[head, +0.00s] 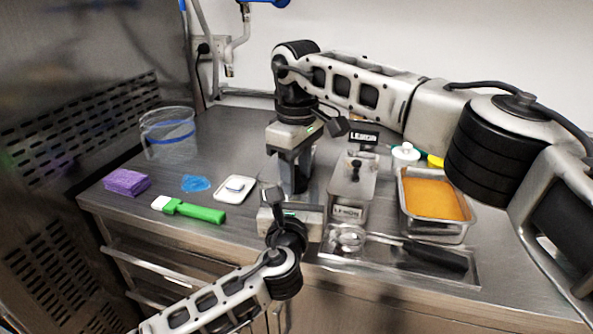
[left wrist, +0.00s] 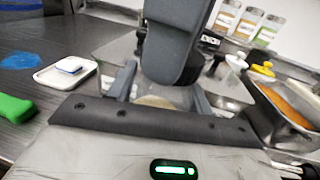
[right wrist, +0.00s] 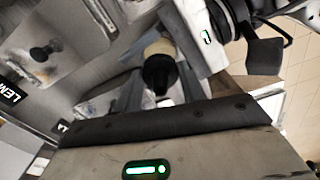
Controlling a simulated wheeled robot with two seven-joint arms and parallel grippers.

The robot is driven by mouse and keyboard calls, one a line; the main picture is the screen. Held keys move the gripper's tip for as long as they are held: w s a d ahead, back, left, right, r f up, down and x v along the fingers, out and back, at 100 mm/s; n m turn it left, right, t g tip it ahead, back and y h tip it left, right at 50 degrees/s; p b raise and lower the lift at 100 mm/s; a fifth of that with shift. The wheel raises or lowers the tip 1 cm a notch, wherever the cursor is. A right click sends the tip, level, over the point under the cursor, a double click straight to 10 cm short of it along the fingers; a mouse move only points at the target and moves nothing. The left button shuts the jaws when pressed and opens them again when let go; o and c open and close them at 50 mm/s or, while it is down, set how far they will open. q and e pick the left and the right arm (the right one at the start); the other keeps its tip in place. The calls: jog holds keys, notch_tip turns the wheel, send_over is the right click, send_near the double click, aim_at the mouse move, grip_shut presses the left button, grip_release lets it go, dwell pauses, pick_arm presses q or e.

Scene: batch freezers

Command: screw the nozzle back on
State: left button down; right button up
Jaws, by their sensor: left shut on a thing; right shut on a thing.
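My right gripper (head: 293,185) comes down from above in the middle of the counter. In the right wrist view its fingers (right wrist: 158,92) are shut on a dark round piece (right wrist: 158,73), which looks like the nozzle. A cream part (right wrist: 158,46) shows right beside the dark piece. My left gripper (left wrist: 163,98) is low at the counter's front, just below the right one. It is shut on a pale round part (left wrist: 155,102), mostly hidden by the right gripper. Whether nozzle and pale part touch or are seated cannot be told.
Right of the grippers stand a lidded steel container (head: 352,185), an orange-filled pan (head: 433,197) and a tray (head: 352,262) with a scoop. Left are a clear jug (head: 168,150), purple cloths (head: 126,182), a green-handled brush (head: 195,211) and a white dish (head: 226,194).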

jog(key=o, duration=0.9)
jog(key=shift+o, duration=0.2)
jog(key=shift+r, duration=0.1)
jog(key=shift+r, duration=2.15)
jog(key=shift+c, duration=0.3)
